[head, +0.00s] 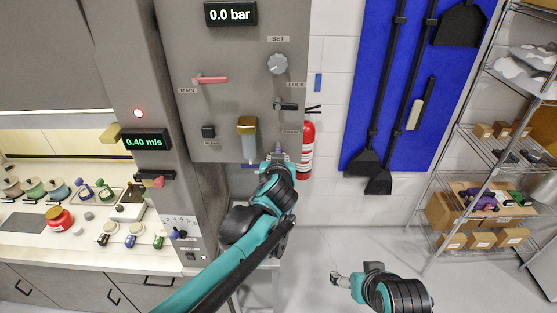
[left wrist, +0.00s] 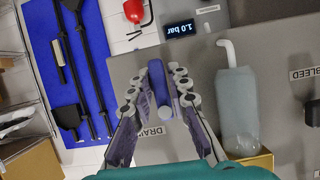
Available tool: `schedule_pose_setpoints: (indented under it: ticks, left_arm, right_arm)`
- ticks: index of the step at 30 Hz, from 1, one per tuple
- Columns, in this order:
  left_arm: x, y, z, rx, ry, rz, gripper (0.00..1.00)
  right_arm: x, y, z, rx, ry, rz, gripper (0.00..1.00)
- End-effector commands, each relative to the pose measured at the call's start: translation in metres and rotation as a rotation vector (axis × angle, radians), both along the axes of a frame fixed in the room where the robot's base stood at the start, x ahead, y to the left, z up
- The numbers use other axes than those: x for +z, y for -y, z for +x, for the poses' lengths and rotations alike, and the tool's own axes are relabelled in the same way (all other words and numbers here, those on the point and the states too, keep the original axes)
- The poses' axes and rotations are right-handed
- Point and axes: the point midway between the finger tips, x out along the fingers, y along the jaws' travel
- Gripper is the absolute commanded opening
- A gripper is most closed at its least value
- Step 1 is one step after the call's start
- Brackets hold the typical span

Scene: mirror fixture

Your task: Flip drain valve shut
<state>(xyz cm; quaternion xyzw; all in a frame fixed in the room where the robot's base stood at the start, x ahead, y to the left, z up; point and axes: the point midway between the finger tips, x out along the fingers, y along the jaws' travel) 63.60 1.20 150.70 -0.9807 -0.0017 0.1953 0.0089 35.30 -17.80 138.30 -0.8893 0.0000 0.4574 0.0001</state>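The drain valve handle is a blue-violet bar (left wrist: 158,85) in the left wrist view, close to a DRAIN label (left wrist: 152,131) on the grey panel. In the head view my left gripper (head: 279,160) is at the panel's lower right edge and hides most of the handle. My right gripper (head: 339,280) is low over the floor, away from the panel, with nothing visible in it; its opening is too small to judge.
A filter bowl (left wrist: 238,110) hangs close beside my left gripper. The panel (head: 235,115) carries a red main lever (head: 210,80), a lock lever (head: 287,105) and a knob (head: 278,63). A fire extinguisher (head: 307,150) stands just right. Shelves (head: 490,155) are far right.

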Motion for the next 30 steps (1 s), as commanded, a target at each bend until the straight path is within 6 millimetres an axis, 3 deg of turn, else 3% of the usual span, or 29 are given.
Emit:
schedule_pose_setpoints:
  ticks: [10, 14, 30]
  left_arm:
    - [0.0, 0.0, -0.001, 0.0, 0.0, -0.002, 0.34]
    - [0.004, 0.0, -0.009, 0.0, 0.0, -0.002, 0.34]
    - [0.041, 0.001, -0.1, -0.002, 0.0, -0.002, 0.34]
  right_arm:
    - [0.0, 0.0, 0.0, 0.0, 0.0, 0.0, 0.78]
    - [0.0, 0.0, 0.0, 0.0, 0.0, 0.0, 0.78]
    - [0.0, 0.0, 0.0, 0.0, 0.0, 0.0, 0.78]
